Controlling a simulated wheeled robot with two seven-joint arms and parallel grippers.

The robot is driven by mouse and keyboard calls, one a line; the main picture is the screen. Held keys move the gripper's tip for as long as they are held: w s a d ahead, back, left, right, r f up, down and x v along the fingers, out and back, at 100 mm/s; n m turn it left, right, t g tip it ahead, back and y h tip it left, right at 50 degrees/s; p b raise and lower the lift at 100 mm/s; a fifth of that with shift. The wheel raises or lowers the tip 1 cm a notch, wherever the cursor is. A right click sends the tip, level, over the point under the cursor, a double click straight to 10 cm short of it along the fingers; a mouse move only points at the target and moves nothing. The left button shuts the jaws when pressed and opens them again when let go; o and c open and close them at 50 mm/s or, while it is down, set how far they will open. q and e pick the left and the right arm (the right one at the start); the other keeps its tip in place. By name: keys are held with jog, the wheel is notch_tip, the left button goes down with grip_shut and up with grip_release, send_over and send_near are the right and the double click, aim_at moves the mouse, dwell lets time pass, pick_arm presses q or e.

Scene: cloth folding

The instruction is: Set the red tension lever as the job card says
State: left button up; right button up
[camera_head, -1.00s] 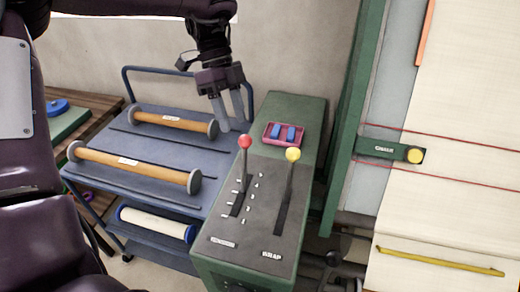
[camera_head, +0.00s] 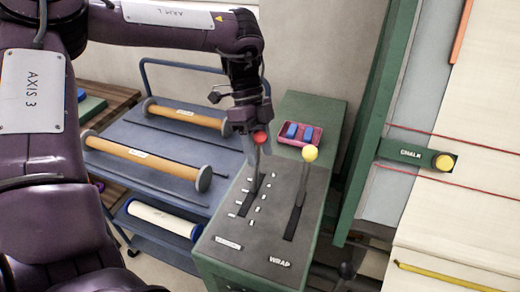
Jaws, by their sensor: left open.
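The red-knobbed tension lever (camera_head: 260,138) stands in a slot on the left of the dark control panel (camera_head: 236,261), near the slot's far end. White marks line both sides of its slot. My left gripper (camera_head: 254,145) is at the red knob, fingers pointing down; they are partly hidden, and I cannot tell whether they touch it. It is open. A yellow-knobbed lever (camera_head: 310,153) stands in a second slot to the right, by the label WRAP. No job card with readable settings shows. My right gripper is out of view.
A pink tray (camera_head: 285,139) with blue blocks sits behind the levers on the green cabinet (camera_head: 325,108). A blue cart (camera_head: 150,142) with rolls stands left. A green-framed table with a CHALK arm (camera_head: 404,151) stands right.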

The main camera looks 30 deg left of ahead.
pick_arm(q)
jog(key=shift+d+f, duration=0.2)
jog(key=shift+f, duration=0.25)
jog(key=shift+s, duration=0.1)
jog(key=shift+c, duration=0.5)
grip_shut()
